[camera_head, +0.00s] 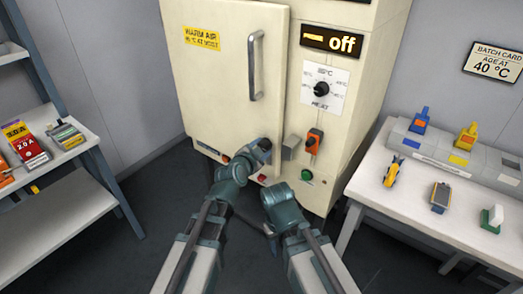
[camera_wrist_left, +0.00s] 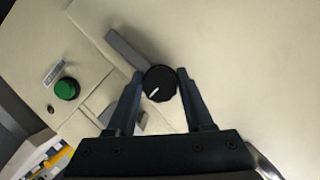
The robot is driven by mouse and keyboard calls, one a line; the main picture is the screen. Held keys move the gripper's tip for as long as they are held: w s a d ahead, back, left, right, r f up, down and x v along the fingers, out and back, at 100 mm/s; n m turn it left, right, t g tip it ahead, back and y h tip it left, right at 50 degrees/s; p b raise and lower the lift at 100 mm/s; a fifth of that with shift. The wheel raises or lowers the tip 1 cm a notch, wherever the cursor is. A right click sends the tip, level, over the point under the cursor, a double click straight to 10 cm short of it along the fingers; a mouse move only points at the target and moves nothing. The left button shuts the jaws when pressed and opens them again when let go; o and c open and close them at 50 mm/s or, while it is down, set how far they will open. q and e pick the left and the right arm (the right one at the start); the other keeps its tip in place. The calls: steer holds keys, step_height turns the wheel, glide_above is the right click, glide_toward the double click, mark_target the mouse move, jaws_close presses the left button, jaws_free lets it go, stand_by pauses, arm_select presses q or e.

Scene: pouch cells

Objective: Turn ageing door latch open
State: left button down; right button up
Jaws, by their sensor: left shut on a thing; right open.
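The cream oven door (camera_head: 215,85) stands closed, with a vertical metal handle (camera_head: 254,65). The latch knob (camera_wrist_left: 160,83) is round and black with a white pointer mark, low on the door. A grey latch bar (camera_wrist_left: 124,47) extends from it toward the upper left in the left wrist view. My left gripper (camera_head: 265,146) is shut on the knob, one finger on each side, also seen in the left wrist view (camera_wrist_left: 160,92). In the head view it largely hides the knob. My right gripper (camera_head: 270,195) is open and empty, lower, in front of the cabinet; its fingertips are unclear.
The panel carries an off display (camera_head: 333,42), a dial (camera_head: 321,89), an orange switch (camera_head: 313,141) and a green button (camera_head: 306,174). A grey block (camera_head: 291,147) sits beside my left gripper. A shelf (camera_head: 60,205) stands left, a bench (camera_head: 405,210) right.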

arm_select(q)
steer(key=shift+m, duration=0.4)
arm_select(e)
steer(key=shift+f, duration=0.3)
arm_select(q)
steer(key=shift+w+t+y, duration=0.1)
steer(key=shift+t+y, duration=0.2)
steer(key=shift+c, duration=1.4)
jaws_free()
steer(key=shift+d, duration=0.1)
arm_select(e)
steer(key=shift+f, duration=0.1)
